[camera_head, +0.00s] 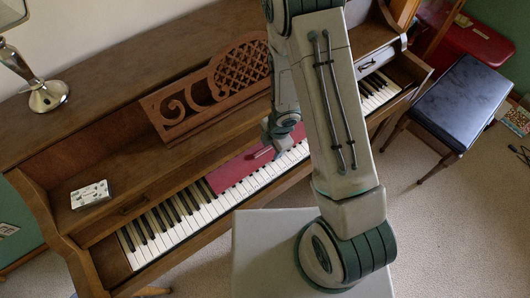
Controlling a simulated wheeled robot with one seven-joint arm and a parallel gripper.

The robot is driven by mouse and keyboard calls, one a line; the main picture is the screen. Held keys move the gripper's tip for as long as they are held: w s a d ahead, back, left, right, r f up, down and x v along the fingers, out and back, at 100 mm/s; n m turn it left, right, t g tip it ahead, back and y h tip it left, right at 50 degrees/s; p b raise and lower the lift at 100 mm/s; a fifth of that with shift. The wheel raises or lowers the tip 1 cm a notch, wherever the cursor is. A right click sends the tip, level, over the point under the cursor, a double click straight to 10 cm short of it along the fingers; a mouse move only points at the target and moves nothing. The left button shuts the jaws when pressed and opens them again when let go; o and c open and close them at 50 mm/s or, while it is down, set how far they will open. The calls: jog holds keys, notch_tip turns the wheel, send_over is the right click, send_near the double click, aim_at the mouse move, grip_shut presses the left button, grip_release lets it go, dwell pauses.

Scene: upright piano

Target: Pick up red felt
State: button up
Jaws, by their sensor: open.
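The red felt (232,173) lies flat over part of the piano keys (180,215), near the middle of the keyboard. Its right end is hidden behind my gripper and arm. My gripper (267,148) is open, at the right part of the felt and over the keyboard. Its fingertips are small in this view. I cannot tell whether they touch the felt or hover just above it.
A carved music stand (215,85) rises behind the keyboard, close to my arm. A small patterned box (90,194) sits on the left of the piano, and a lamp (46,95) stands on top. A black-topped bench (461,100) stands at the right.

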aim_at(267, 155)
jog(key=f+b, duration=0.1)
jog(key=f, duration=0.1)
jog(key=a+f+b, duration=0.1)
jog(key=f, duration=0.1)
jog(key=shift+w+f, duration=0.2)
jog(key=shift+f, duration=0.2)
jog(key=c, duration=1)
jog(key=shift+r, duration=0.25)
